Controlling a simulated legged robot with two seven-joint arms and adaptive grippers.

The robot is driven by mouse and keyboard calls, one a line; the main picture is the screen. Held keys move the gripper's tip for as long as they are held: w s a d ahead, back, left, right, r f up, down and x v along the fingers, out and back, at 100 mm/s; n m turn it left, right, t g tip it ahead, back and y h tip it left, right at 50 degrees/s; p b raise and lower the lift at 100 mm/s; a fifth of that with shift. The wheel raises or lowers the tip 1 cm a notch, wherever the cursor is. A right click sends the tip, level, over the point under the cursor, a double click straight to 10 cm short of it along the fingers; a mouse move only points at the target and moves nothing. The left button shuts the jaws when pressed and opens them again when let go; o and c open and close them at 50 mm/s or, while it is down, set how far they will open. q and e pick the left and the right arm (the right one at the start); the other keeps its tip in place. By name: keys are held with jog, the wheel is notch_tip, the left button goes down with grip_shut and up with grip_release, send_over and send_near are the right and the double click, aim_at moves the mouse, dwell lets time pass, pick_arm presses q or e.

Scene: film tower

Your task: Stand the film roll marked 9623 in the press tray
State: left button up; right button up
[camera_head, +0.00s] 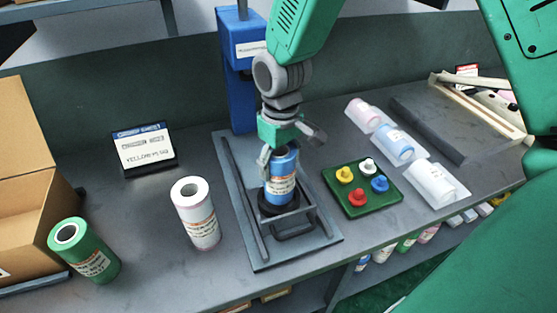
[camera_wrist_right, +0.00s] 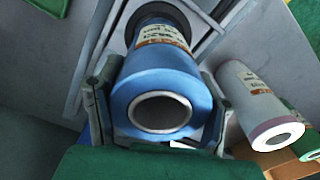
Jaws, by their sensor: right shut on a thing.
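A blue film roll (camera_head: 281,188) with a cream and orange label stands upright, its lower end at a dark round seat (camera_head: 268,209) in the grey press tray (camera_head: 262,258). In the right wrist view, the fingers (camera_wrist_right: 157,108) sit on both sides of the blue roll (camera_wrist_right: 155,85), whose open core faces the camera. Whether the roll's base fully touches the seat is hidden. My left gripper is not in view.
A white roll (camera_head: 195,215) and a green roll (camera_head: 85,250) stand left of the tray, near an open cardboard box (camera_head: 22,170). A sign (camera_head: 143,148) stands behind. A green tray of coloured knobs (camera_head: 352,205) and several lying rolls (camera_head: 392,142) are at right. The blue press column (camera_head: 240,95) rises behind.

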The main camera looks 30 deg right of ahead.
jog(key=shift+f+b, duration=0.75)
jog(key=shift+f, duration=1.15)
dwell(0.7)
jog(key=o, duration=1.7)
jog(key=shift+r, duration=0.1)
jog(key=shift+r, duration=0.35)
notch_tip(320, 180, up, 11)
jog(key=shift+d, duration=0.1)
